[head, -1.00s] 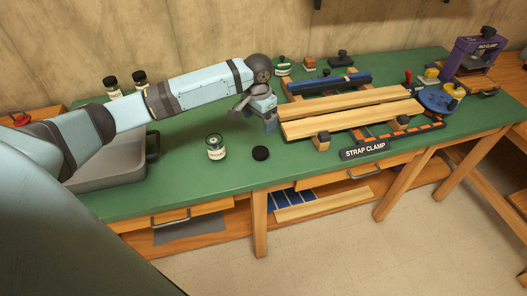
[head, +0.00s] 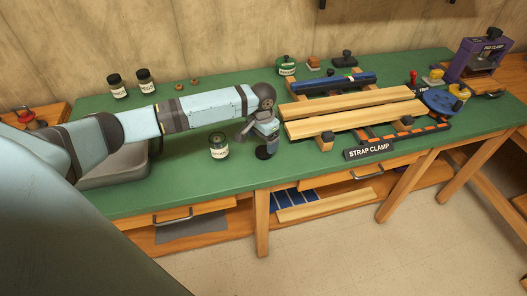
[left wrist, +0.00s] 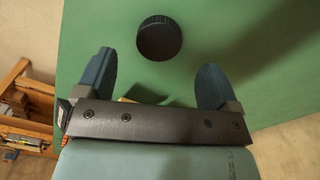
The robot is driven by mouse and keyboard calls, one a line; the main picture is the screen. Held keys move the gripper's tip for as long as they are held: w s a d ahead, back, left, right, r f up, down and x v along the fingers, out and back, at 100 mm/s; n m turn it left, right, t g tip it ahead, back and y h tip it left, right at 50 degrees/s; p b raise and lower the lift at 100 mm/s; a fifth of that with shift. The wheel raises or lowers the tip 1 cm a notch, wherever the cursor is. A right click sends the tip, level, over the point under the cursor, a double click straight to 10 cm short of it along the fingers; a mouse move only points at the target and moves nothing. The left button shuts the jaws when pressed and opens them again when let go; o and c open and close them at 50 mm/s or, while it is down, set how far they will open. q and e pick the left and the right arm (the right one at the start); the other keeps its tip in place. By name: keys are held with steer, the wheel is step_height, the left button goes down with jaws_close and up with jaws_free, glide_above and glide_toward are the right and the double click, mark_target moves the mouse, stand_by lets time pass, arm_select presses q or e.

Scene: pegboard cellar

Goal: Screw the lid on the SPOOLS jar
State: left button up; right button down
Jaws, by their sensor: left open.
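An open glass jar (head: 219,147) with a pale label stands upright near the bench's front; its label is too small to read. A round black lid (head: 264,153) lies flat on the green bench top just right of the jar. My left gripper (head: 267,139) is above the lid and partly covers it in the head view. In the left wrist view the lid (left wrist: 159,38) lies beyond the fingertips, and the open left gripper (left wrist: 155,72) has nothing between its fingers. My right gripper is not in view.
The strap clamp with wooden boards (head: 355,106) fills the bench right of my gripper. Two black-lidded jars (head: 118,86) stand at the back left, with small brown pieces (head: 194,82) beside them. A grey tray (head: 112,177) is under my arm.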

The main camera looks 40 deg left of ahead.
mark_target(262, 152)
arm_select(q)
step_height(262, 152, down, 5)
steer(key=shift+s+f, duration=0.1)
stand_by(0.3)
steer(key=c, duration=1)
step_height(262, 152, up, 20)
steer(key=shift+p, duration=0.45)
